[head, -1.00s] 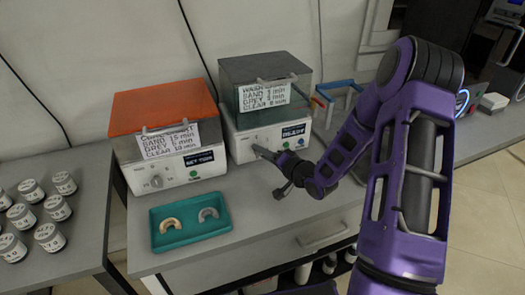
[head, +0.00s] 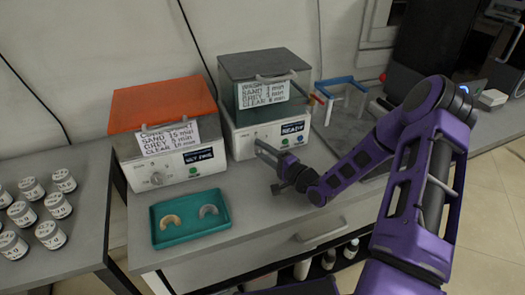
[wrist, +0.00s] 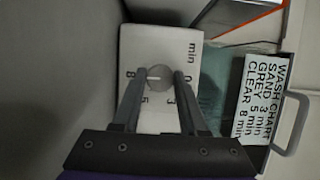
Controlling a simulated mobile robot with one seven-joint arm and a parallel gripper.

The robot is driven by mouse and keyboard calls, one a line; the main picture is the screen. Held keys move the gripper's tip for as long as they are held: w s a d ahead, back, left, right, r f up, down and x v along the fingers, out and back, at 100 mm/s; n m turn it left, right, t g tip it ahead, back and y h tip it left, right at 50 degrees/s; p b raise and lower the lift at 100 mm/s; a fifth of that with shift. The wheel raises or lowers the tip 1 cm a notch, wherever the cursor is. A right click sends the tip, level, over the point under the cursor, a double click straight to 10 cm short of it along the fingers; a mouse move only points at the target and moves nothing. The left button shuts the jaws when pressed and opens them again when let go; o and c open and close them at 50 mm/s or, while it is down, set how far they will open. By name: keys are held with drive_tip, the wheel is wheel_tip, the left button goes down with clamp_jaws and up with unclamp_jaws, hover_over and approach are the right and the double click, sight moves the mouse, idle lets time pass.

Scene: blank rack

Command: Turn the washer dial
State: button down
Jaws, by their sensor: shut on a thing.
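The washer (head: 240,140) is a white box with a dark see-through lid, at the back of the bench; its display reads READY. Its wash chart (wrist: 267,98) shows sideways in the wrist view: sand 3, grey 5, clear 8 min. The round grey washer dial (wrist: 159,77) has a short light mark on its left part, on the side of the 8. The numbers 0, 3, 5 and 8 ring it. My gripper (wrist: 160,80) has a finger on each side of the dial and is shut on it. In the head view, my gripper (head: 260,152) hides the dial.
An orange-lidded cure unit (head: 165,105) stands left of the washer, display SET TIME. A teal tray (head: 190,238) with two arch-shaped pieces lies in front. A rack with blue bars (head: 334,82) is right of the washer. Several jars (head: 50,234) stand on the left table.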

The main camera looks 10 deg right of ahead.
idle(0.3)
drive_tip(key=shift+c, duration=2.3)
unclamp_jaws()
drive_tip(key=p+v, duration=0.1)
drive_tip(key=v, duration=1.6)
drive_tip(key=shift+s+d, duration=0.1)
drive_tip(key=shift+s, duration=0.1)
drive_tip(key=shift+w, duration=0.1)
